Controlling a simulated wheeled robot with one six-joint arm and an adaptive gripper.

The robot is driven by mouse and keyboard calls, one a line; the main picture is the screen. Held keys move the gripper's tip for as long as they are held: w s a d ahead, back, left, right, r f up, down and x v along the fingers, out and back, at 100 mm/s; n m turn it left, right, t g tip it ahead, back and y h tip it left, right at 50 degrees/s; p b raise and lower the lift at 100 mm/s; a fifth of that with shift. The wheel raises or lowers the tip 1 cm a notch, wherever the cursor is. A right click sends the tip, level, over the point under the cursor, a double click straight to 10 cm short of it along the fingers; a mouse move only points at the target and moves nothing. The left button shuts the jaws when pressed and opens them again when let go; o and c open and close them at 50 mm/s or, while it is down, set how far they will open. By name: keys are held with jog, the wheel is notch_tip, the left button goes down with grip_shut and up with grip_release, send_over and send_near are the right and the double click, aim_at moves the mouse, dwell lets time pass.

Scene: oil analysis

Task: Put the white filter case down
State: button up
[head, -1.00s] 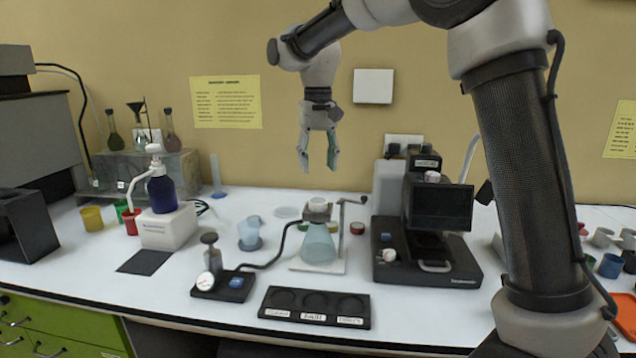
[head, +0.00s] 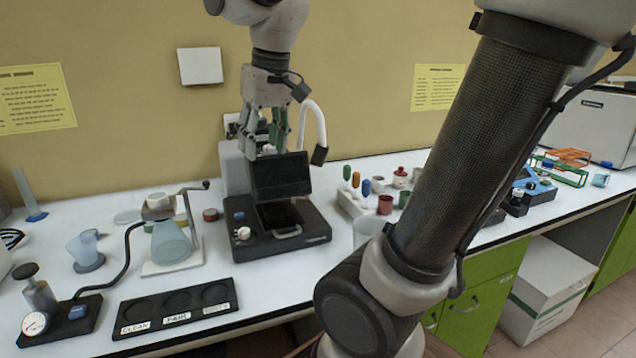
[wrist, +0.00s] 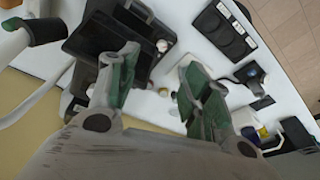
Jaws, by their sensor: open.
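My gripper (head: 264,150) is open, pointing down over the back of the black analyzer (head: 290,240), behind or beside its screen. Its spread fingers also show in the wrist view (wrist: 160,62), with nothing held between them. A small white piece (head: 269,149) shows at the top of the analyzer, close to the fingertips; I cannot tell whether they touch. A small white round piece (head: 243,233) sits at the analyzer's front left. I cannot tell whether either is the white filter case.
A flask stand with a crank (head: 170,240) and a black tray with three wells (head: 175,305) stand left of the analyzer. Coloured cups, including a dark red one (head: 385,204), stand to the right. A curved white pipe (head: 315,120) rises behind the analyzer.

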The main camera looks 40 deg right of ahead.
jog(key=s+d+f, duration=0.2)
jog(key=s+f, duration=0.1)
jog(key=s, duration=0.2)
jog(key=s+d+f+t, duration=0.1)
jog(key=s+d+f, duration=0.1)
jog(key=s, duration=0.4)
jog(key=shift+d+f+t, duration=0.3)
jog(key=shift+f, duration=0.45)
